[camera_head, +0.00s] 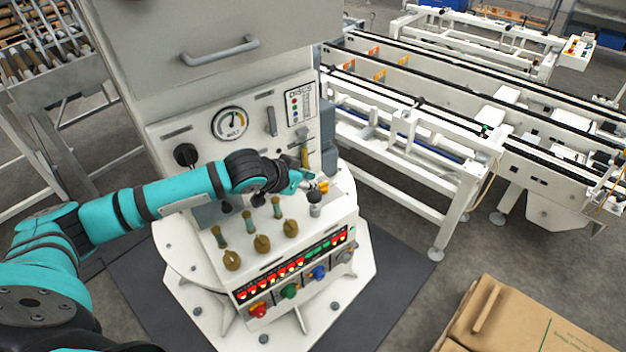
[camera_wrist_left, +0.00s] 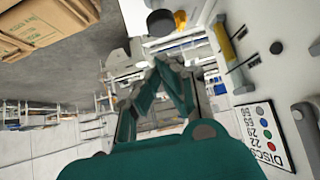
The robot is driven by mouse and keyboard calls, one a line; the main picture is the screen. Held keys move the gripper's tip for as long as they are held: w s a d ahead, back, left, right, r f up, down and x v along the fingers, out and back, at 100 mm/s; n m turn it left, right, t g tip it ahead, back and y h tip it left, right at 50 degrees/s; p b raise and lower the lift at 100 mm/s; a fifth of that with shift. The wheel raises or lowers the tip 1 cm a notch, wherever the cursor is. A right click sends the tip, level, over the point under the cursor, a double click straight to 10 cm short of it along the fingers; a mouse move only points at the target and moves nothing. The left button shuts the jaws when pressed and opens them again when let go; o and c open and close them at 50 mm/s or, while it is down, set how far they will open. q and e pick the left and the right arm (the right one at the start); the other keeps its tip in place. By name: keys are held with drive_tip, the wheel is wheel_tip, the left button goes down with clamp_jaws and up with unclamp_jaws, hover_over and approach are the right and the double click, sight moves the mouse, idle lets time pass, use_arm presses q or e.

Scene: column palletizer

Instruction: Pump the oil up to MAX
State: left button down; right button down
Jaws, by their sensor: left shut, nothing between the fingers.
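My left gripper (camera_head: 306,178) is shut and empty, held just in front of the white machine's panel. Its teal fingers (camera_wrist_left: 170,88) also show in the left wrist view. A slim sight tube with amber colour (camera_head: 304,154) stands on the panel just behind the gripper; it also shows in the left wrist view (camera_wrist_left: 227,47). My right gripper is out of view.
The console has several brass-coloured knobs (camera_head: 262,243), lit red and green buttons (camera_head: 290,266) and a round gauge (camera_head: 231,122) above. A white conveyor (camera_head: 400,110) stands at the right. A cardboard box (camera_head: 530,325) lies at the lower right.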

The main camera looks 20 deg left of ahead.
use_arm(q)
drive_tip(key=a+b+v, duration=0.1)
drive_tip(key=v, duration=0.5)
drive_tip(key=shift+b, duration=0.3)
idle(0.4)
